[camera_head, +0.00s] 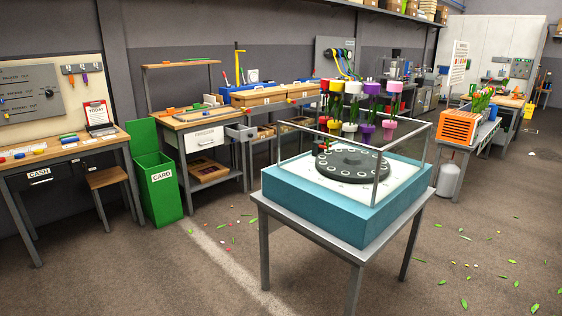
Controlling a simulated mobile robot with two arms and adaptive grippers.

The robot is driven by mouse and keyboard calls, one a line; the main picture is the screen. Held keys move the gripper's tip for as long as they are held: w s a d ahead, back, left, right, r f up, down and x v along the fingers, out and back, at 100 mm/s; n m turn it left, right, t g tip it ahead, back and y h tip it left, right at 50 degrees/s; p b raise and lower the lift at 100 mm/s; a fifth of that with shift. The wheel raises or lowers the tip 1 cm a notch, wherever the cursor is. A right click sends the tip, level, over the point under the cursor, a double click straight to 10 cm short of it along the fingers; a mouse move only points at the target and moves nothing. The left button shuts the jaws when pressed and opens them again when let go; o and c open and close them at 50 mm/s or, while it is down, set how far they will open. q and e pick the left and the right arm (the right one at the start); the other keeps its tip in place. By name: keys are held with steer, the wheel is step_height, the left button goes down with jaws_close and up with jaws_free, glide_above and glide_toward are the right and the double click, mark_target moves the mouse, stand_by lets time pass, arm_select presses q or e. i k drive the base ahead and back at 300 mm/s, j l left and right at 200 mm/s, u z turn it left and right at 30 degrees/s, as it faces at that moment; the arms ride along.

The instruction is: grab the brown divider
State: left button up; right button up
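I cannot make out a brown divider for certain at this distance. Brown things in view are the wooden drawer boxes (258,99) on the back bench and a brown tray (208,172) on the lower shelf of the grey workbench. Neither of my grippers shows in the head view.
A grey table (355,252) with a blue-based, glass-walled rotary machine (330,205) stands in front. A green CARD bin (160,190), a stool (106,178) and the CASH desk (62,152) are left. An orange crate (460,126) is right. Open floor lies front left and right.

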mark_target(219, 97)
steer(key=i+l+z, duration=0.95)
steer(key=i+z, duration=0.15)
steer(key=i, duration=0.15)
steer(key=i+l+z, duration=0.1)
steer(key=i+z, duration=0.3)
steer(key=i, duration=2.25)
steer(key=i+u, duration=0.15)
steer(key=i, duration=0.5)
steer(key=i+l+u, duration=0.2)
steer(key=i, duration=0.45)
steer(key=i+l+u, duration=0.15)
steer(key=i, duration=0.45)
steer(key=i+j+u, duration=0.2)
steer(key=u, duration=0.3)
steer(key=i+u, duration=0.75)
steer(key=u, duration=0.2)
steer(key=i+l+u, duration=0.2)
steer(key=u, duration=0.25)
steer(key=i+j+u, duration=0.15)
steer(key=i+u, duration=0.15)
steer(key=i, duration=0.7)
steer(key=i+l+u, duration=0.1)
steer(key=i+u, duration=0.2)
steer(key=i, duration=0.65)
